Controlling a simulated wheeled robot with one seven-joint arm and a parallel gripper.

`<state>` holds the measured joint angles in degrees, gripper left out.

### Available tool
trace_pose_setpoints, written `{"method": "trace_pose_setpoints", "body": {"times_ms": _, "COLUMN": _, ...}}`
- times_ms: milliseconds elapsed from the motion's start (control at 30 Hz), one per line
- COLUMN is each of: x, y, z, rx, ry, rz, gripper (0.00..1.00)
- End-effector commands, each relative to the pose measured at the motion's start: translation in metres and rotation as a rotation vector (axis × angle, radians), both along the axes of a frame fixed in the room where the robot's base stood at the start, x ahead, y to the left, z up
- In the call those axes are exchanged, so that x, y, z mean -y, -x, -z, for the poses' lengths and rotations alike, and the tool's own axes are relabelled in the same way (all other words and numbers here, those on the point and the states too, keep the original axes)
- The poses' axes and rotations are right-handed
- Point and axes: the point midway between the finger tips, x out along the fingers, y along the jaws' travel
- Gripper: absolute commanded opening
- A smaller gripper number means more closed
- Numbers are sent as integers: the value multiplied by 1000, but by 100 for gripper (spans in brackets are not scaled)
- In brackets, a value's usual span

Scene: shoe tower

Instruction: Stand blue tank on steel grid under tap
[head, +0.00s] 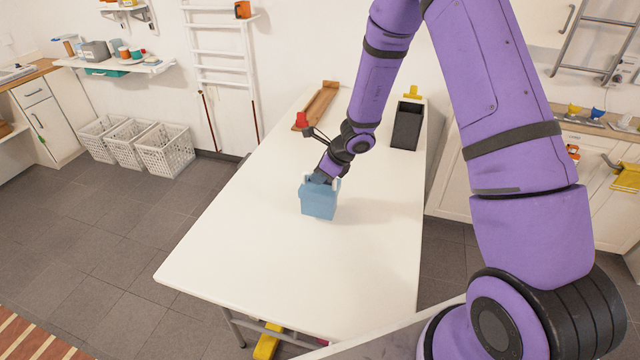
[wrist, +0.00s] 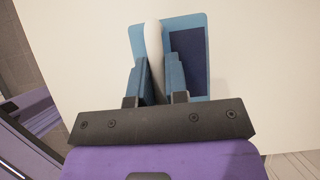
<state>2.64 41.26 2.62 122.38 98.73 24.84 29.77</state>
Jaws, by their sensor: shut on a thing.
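The blue tank (head: 318,203) is a box with a pale handle, over the white table (head: 240,245). In the wrist view the tank (wrist: 198,28) shows with a dark blue opening on its right side. Its white handle (wrist: 153,45) runs between the two fingers. My gripper (head: 326,178) reaches the tank from above and is shut on this handle; it also shows in the wrist view (wrist: 157,72). I cannot tell whether the tank's base touches the table. I cannot make out the steel grid or the tap with certainty.
A black open tray (head: 407,125), a wooden trough (head: 320,104) and a red item (head: 301,119) lie at the table's far end. White baskets (head: 165,150) stand on the floor at left. A counter (head: 590,128) is at right. The table's front half is clear.

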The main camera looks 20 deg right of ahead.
Motion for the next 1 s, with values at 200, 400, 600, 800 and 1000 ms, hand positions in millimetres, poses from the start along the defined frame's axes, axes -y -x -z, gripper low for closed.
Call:
{"method": "trace_pose_setpoints", "body": {"times_ms": 200, "x": 0, "y": 3, "z": 28, "rx": -6, "ry": -1, "rz": 0, "gripper": 0}}
{"method": "trace_pose_setpoints", "body": {"times_ms": 400, "x": 0, "y": 2, "z": 29, "rx": -4, "ry": 0, "rz": 0, "gripper": 0}}
{"method": "trace_pose_setpoints", "body": {"times_ms": 600, "x": 0, "y": 3, "z": 32, "rx": -5, "ry": 0, "rz": 0, "gripper": 0}}
{"method": "trace_pose_setpoints", "body": {"times_ms": 800, "x": 0, "y": 3, "z": 32, "rx": -5, "ry": 0, "rz": 0, "gripper": 40}}
{"method": "trace_pose_setpoints", "body": {"times_ms": 1000, "x": 0, "y": 3, "z": 32, "rx": -5, "ry": 0, "rz": 0, "gripper": 40}}
